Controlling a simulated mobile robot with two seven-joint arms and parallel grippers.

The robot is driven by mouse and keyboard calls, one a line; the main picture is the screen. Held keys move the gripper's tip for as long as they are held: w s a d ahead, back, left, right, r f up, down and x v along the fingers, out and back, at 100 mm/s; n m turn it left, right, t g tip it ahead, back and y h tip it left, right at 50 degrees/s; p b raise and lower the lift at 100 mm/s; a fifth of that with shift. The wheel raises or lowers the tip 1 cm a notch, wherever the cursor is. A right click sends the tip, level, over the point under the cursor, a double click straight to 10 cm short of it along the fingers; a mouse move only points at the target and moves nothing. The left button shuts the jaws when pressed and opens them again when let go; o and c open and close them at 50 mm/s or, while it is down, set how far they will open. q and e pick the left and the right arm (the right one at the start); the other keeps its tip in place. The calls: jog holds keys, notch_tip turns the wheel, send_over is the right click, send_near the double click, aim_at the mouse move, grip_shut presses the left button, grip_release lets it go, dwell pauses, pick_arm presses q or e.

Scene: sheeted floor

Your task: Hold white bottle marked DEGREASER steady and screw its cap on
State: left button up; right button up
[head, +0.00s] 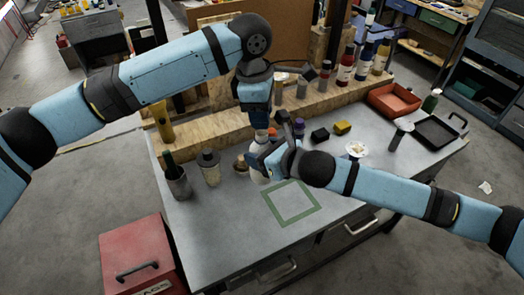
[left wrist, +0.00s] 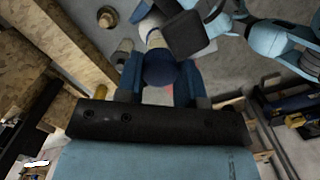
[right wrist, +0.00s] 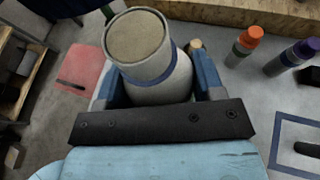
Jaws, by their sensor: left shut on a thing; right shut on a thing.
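The white bottle (head: 260,174) is at the left of the table, partly hidden by my right gripper (head: 268,158). In the right wrist view my right gripper is shut around its pale body (right wrist: 160,92), which has a blue band. A broad, flat, tan round end (right wrist: 139,36) faces that camera. My left gripper (head: 257,121) points down from above. In the left wrist view it is shut on a rounded dark blue piece, apparently the cap (left wrist: 160,72). The DEGREASER marking is not readable. I cannot tell whether cap and bottle touch.
Orange-capped (right wrist: 243,46) and purple-capped (right wrist: 296,55) bottles stand nearby. A green square outline (head: 292,204) marks bare table. A red chest (head: 140,255) stands at the lower left.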

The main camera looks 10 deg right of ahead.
aim_at(262, 132)
pick_arm(q)
jog(key=shift+f, duration=0.55)
dwell(0.4)
jog(key=shift+f, duration=0.85)
jog(key=shift+f, duration=0.55)
pick_arm(e)
grip_shut()
pick_arm(q)
jog(key=m, duration=0.6)
jog(key=shift+g, duration=0.3)
